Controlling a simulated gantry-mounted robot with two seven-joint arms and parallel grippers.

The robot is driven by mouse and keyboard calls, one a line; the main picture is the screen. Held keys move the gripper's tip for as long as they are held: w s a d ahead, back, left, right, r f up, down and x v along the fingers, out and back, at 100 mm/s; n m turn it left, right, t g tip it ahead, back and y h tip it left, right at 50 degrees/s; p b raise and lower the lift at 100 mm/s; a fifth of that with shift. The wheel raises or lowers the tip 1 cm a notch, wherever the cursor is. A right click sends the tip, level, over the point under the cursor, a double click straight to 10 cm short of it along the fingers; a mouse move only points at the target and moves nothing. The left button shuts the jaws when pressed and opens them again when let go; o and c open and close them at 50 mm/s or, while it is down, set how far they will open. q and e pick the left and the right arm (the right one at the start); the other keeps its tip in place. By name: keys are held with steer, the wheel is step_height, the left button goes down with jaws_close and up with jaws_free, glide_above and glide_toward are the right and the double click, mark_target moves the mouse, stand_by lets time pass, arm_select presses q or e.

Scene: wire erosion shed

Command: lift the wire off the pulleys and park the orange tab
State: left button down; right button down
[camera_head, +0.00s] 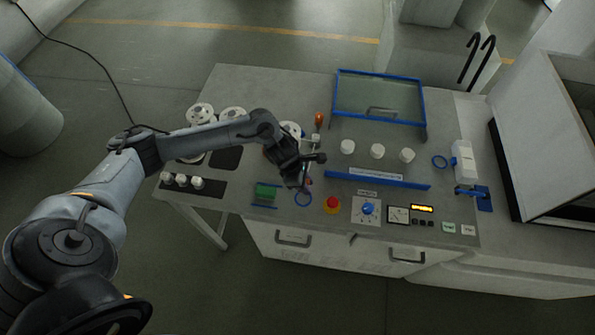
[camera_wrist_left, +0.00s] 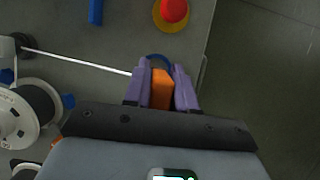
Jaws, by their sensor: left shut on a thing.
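My left gripper (camera_head: 302,180) is low over the front left part of the table in the head view. In the left wrist view its purple fingers (camera_wrist_left: 161,72) are shut on the orange tab (camera_wrist_left: 161,92). A thin pale wire (camera_wrist_left: 78,62) runs straight from the fingers to a dark round pulley (camera_wrist_left: 22,42) at the left. A blue ring (camera_head: 303,198) lies on the table by the fingertips; part of it shows behind them in the wrist view. In the head view the gripper hides the tab. My right gripper is not in view.
A red button (camera_head: 332,204) stands close right of the gripper. A blue bar (camera_head: 377,179), white round posts (camera_head: 377,150) and a blue-framed clear cover (camera_head: 380,97) stand farther right. White spools (camera_head: 201,113) stand at the left. The table's front edge is close.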

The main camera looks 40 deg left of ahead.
arm_select(q)
steer(key=shift+f+b, duration=1.4)
steer(key=shift+f, duration=1.05)
steer(key=shift+f, duration=0.2)
steer(key=shift+f+b, duration=0.55)
steer(key=shift+b, duration=0.35)
steer(key=c, duration=0.8)
jaws_free()
steer(key=shift+c, duration=0.2)
steer(key=shift+r, duration=0.1)
